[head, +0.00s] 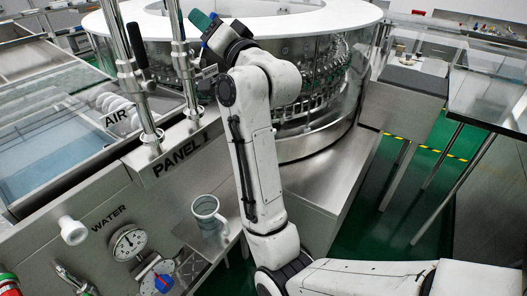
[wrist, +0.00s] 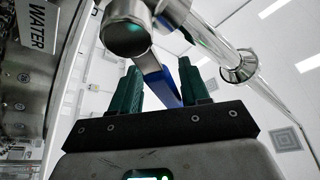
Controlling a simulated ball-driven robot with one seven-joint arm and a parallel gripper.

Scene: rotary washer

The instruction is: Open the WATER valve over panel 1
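In the wrist view, a blue valve lever (wrist: 188,80) with a flat grey face angles down from a metal pipe fitting (wrist: 126,32). A sign reading WATER (wrist: 38,25) is at the upper left. My gripper (wrist: 160,70) is open, with its green fingers on either side of the lever. The right finger is close against the blue side; I cannot tell whether it touches. In the head view my gripper (head: 204,22) is raised at the top, beside the upright pipe (head: 180,60) above the PANEL 1 label (head: 180,160). My wrist mostly hides the lever there.
Another upright pipe (head: 122,60) with a black handle stands to the left, near an AIR label (head: 116,119). The round washer (head: 320,22) is behind my arm. A pressure gauge (head: 128,242), a white knob (head: 73,230) and a mug (head: 207,212) are lower down.

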